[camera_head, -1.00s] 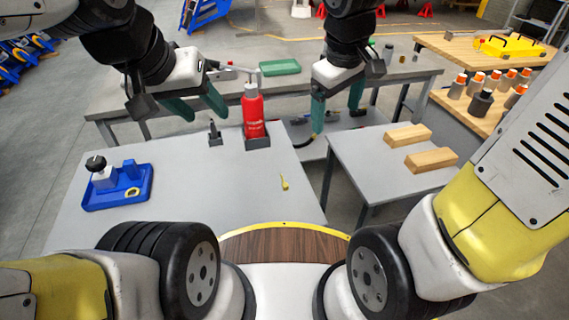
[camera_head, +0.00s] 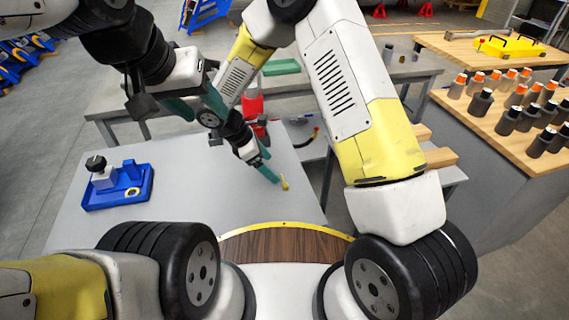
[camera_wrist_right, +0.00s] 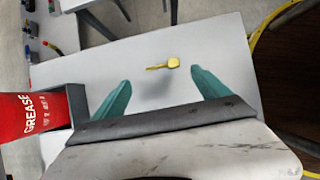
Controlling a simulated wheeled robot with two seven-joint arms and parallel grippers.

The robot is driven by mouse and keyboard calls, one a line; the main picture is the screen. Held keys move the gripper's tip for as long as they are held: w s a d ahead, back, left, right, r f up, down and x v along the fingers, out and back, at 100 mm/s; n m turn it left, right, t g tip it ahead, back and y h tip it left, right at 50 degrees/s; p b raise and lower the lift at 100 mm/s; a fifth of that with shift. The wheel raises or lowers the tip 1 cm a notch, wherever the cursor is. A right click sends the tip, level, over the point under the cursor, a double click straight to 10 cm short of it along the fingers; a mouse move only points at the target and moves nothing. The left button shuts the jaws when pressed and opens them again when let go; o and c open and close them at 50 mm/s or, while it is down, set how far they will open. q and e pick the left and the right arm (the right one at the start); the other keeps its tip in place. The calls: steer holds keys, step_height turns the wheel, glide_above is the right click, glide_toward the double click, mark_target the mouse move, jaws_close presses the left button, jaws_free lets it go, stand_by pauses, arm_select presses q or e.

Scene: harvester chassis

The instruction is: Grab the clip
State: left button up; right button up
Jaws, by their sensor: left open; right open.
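A small yellow piece, which looks like the clip (camera_head: 285,184), lies on the grey table right of its middle. It also shows in the right wrist view (camera_wrist_right: 170,64), just beyond the gap between my fingers. My right gripper (camera_head: 270,166) is open and empty, pointing down just behind and left of the clip in the head view. Its two green fingers in the wrist view (camera_wrist_right: 160,80) stand apart, with nothing between them.
A red grease bottle (camera_wrist_right: 25,115) stands in a dark holder close beside my right gripper. A blue tray (camera_head: 137,194) sits at the table's left. Wooden blocks (camera_head: 440,157) lie on the side table at right. The table (camera_head: 215,190) around the clip is clear.

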mark_target(284, 181)
steer(key=x, duration=0.6)
steer(key=shift+s+d+f, duration=0.25)
steer(key=shift+d+f, duration=0.05)
steer(key=shift+f, duration=0.05)
steer(key=c, duration=1.4)
steer(key=shift+r, duration=0.1)
